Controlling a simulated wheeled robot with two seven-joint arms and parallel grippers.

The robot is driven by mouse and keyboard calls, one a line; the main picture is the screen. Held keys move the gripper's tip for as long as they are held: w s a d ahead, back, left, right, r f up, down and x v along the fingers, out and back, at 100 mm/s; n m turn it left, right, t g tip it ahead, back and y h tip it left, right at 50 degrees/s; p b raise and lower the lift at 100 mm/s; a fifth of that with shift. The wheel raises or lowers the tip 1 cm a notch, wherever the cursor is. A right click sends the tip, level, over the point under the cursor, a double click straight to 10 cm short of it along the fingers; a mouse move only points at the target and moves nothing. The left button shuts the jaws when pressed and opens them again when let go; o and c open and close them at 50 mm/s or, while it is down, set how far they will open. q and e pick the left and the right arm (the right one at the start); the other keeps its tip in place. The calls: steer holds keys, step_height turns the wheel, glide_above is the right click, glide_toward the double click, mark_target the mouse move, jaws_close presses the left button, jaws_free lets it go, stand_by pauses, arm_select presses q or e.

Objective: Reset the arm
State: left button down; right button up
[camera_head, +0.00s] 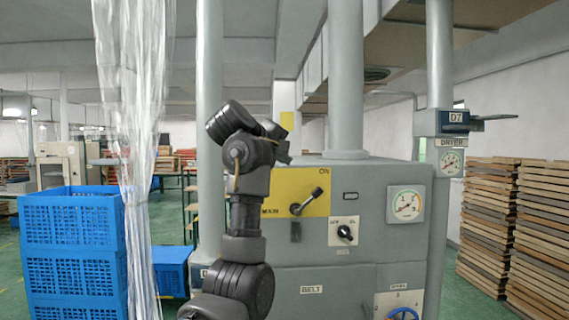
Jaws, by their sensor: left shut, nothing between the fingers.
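My left arm, black and jointed, rises from the bottom centre and bends at the top, in front of the grey machine (345,255). My left gripper (282,152) is at the upper end of the arm, mostly hidden by the arm's own links. It is shut and empty, and it shows against the machine's upper left corner. A yellow panel (316,208) marked MAIN and ON, with a black lever handle (308,202), is just right of the arm. My right gripper is not in view.
A black knob (345,232), a round gauge (406,204) and a blue wheel (403,314) are on the machine. Blue crates (72,222) are stacked at left, beside a clear plastic curtain (137,150). Stacked wooden boards (490,225) stand at right.

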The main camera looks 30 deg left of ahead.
arm_select(q)
steer(key=shift+w, duration=0.15)
steer(key=p+x, duration=0.2)
steer(key=x, duration=0.3)
steer(key=f+p+x, duration=0.1)
steer(key=p+x, duration=0.2)
steer(key=x, duration=0.2)
steer(key=shift+a+f, duration=0.2)
steer(key=d+f+b, duration=0.1)
steer(key=w+d+f+b, duration=0.1)
steer(key=shift+d+f, duration=0.1)
steer(key=shift+f, duration=0.3)
steer(key=shift+s, duration=0.1)
